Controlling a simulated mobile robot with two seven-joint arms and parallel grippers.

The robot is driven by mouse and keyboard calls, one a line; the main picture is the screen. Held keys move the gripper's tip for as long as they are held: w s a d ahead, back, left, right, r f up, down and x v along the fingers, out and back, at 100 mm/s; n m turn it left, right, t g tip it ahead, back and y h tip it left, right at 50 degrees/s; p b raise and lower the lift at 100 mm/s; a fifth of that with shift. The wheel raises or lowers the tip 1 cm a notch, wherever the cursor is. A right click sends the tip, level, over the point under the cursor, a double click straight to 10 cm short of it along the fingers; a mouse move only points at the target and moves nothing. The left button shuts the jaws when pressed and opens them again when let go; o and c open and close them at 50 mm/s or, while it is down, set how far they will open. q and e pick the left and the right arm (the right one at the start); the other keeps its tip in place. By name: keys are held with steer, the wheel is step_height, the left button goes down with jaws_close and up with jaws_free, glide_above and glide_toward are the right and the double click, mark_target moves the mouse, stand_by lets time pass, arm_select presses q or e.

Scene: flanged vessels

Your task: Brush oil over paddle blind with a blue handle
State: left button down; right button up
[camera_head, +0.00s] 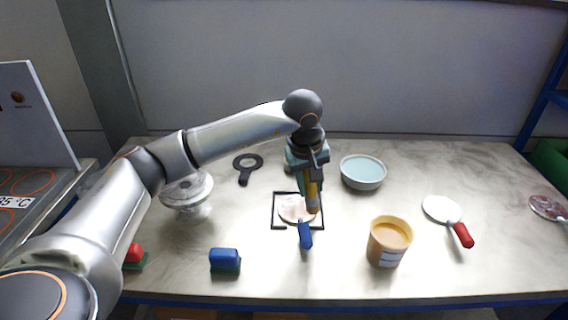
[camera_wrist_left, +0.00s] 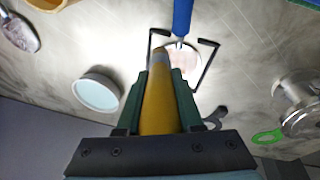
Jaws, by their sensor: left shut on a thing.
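The paddle blind with a blue handle has a pale, pinkish disc (camera_head: 292,208) lying inside a black square outline on the table. Its blue handle (camera_head: 305,235) points to the front edge; the disc (camera_wrist_left: 186,60) and handle (camera_wrist_left: 182,16) also show in the left wrist view. My left gripper (camera_head: 309,172) is shut on a brush with a yellow handle (camera_wrist_left: 160,105), held bristles down. The bristle end (camera_head: 312,208) is at the disc's right side; I cannot tell whether it touches. An amber tub (camera_head: 387,250) with yellowish contents stands to the right. My right gripper is out of view.
A bowl of pale blue liquid (camera_head: 363,173) stands behind right. A white paddle with a red handle (camera_head: 442,209) lies right, a reddish disc (camera_head: 547,207) farther right. A black ring paddle (camera_head: 247,165), flanged vessel (camera_head: 187,194), blue block (camera_head: 225,259) and red block (camera_head: 134,255) are left.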

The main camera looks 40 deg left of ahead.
arm_select(q)
steer(key=shift+a+r, duration=0.1)
steer(key=shift+r, duration=0.4)
steer(key=shift+r+p, duration=1.7)
steer(key=shift+r, duration=0.5)
